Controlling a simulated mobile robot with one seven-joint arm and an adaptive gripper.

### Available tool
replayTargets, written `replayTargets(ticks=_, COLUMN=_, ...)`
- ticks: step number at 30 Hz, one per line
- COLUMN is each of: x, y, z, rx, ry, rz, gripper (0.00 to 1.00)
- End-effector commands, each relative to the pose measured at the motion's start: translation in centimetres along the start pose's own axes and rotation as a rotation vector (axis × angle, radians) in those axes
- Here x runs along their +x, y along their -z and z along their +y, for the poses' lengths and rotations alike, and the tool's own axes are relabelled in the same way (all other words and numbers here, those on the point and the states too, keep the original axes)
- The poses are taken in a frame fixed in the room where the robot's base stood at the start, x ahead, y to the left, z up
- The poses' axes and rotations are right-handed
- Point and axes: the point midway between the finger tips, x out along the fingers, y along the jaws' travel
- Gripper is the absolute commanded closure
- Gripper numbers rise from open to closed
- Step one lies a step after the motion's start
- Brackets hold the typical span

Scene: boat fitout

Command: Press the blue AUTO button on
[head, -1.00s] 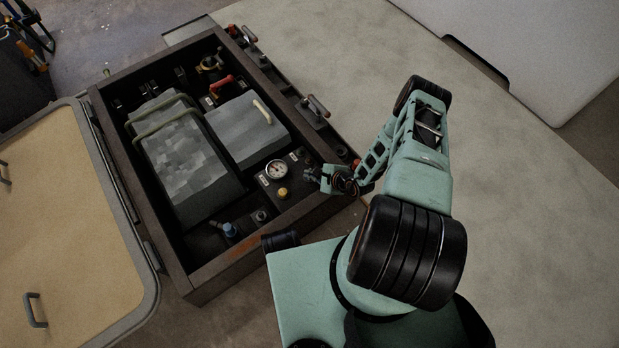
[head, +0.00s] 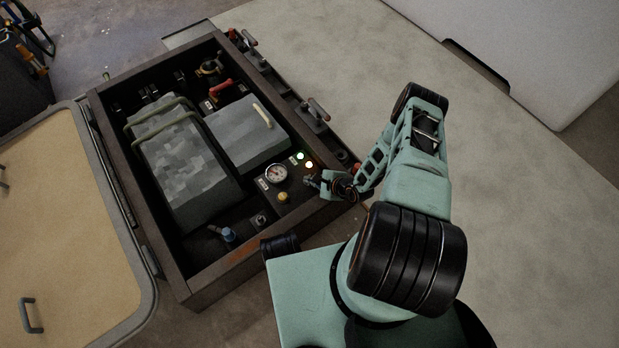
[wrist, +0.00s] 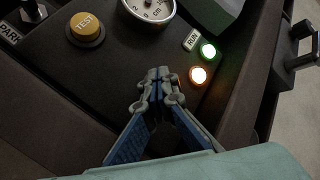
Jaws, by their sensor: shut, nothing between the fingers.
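My gripper (wrist: 160,88) is shut and empty, its fingertips over the dark control panel (wrist: 105,72) in the wrist view. It also shows in the head view (head: 312,182) at the panel's right end. No button marked AUTO can be made out; the panel under my fingertips is hidden, and I cannot tell whether they touch it. A lit green lamp (wrist: 208,51) sits beside the RUN label (wrist: 191,40). A lit orange-white lamp (wrist: 198,75) is just below it, right of my fingertips.
A yellow TEST button (wrist: 86,28) and a round gauge (wrist: 148,5) are on the same panel. A blue-capped fitting (head: 228,234) stands at the box's near end. The box's dark rim (head: 240,268) surrounds the fittings. The open lid (head: 70,215) lies left; pale deck (head: 520,220) is clear at right.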

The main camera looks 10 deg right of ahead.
Motion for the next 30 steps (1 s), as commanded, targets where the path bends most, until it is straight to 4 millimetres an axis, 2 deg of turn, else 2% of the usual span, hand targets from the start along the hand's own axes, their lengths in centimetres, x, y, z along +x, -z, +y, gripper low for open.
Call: replayTargets(ticks=30, x=0.69, y=1.31, z=1.16, rx=0.002, ry=-0.009, rz=0.012, gripper=1.00)
